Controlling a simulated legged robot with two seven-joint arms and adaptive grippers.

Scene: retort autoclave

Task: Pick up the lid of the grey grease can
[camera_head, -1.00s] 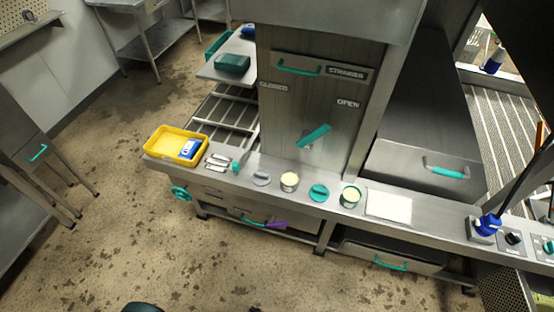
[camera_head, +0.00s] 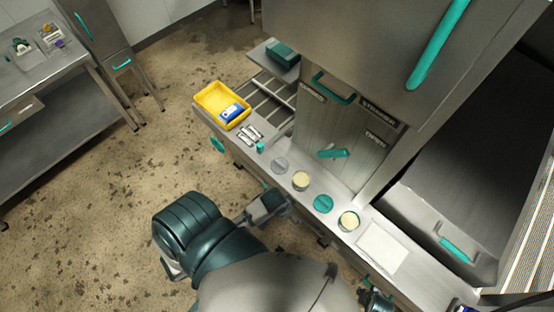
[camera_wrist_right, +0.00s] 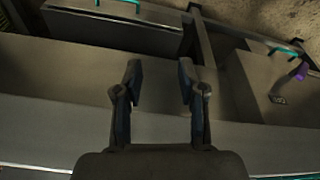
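The grey lid (camera_head: 280,165) lies flat on the steel ledge in the head view. The grey grease can (camera_head: 301,181) stands open just to its right, with pale grease inside. My left gripper (camera_head: 284,200) is in front of the ledge, near the lid and can and apart from the lid. Its finger gap is too small to tell. My right gripper (camera_wrist_right: 160,85) is open and empty in the right wrist view, with steel surfaces beyond it. The lid does not clearly show in that view.
A teal lid (camera_head: 323,203) and a second open can (camera_head: 349,221) stand right of the grey can. A white sheet (camera_head: 382,248) lies farther right. A yellow tray (camera_head: 210,99) with a blue item and several small metal pieces are at the ledge's left.

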